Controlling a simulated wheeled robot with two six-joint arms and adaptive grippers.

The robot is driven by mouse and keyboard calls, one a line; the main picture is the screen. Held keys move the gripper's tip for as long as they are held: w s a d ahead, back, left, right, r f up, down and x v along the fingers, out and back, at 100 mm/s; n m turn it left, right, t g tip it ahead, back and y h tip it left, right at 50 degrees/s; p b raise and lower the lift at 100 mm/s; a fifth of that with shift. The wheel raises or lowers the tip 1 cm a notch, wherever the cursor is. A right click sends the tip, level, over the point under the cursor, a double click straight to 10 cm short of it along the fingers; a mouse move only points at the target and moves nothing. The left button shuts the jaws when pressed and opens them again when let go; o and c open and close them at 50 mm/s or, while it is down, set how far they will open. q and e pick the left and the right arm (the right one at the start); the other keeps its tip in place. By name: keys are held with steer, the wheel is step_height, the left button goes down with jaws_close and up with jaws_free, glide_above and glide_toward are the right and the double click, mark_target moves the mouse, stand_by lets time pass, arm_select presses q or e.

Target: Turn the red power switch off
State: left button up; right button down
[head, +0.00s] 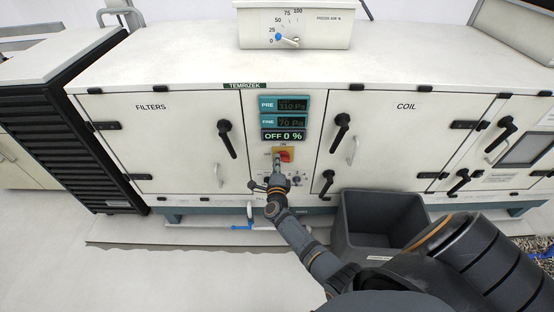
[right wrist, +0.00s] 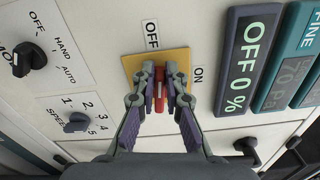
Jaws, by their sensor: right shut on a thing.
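The red power switch (right wrist: 160,94) sits on a yellow plate (right wrist: 134,68) on the cabinet front. In the head view the red switch (head: 287,156) shows under the display that reads OFF 0 %. My right gripper (right wrist: 165,80) is shut on the switch handle, one finger on each side. In the wrist view the handle runs up and down the picture, in line with the OFF label (right wrist: 151,34). The ON label (right wrist: 198,75) is to its right. The fingers hide part of the handle. My left gripper is not in view.
The display (right wrist: 248,60) is close to the right of the fingers in the wrist view. A speed knob (right wrist: 77,122) and a mode knob (right wrist: 27,59) are on the left. A grey bin (head: 345,248) stands on the floor. Black door handles (head: 227,138) stick out nearby.

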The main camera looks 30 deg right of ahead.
steer(key=shift+f+n, duration=0.2)
steer(key=shift+n, duration=0.7)
steer(key=shift+f, duration=0.1)
steer(key=c, duration=1.4)
jaws_free()
steer(key=shift+a, duration=0.1)
steer(key=v, duration=1.2)
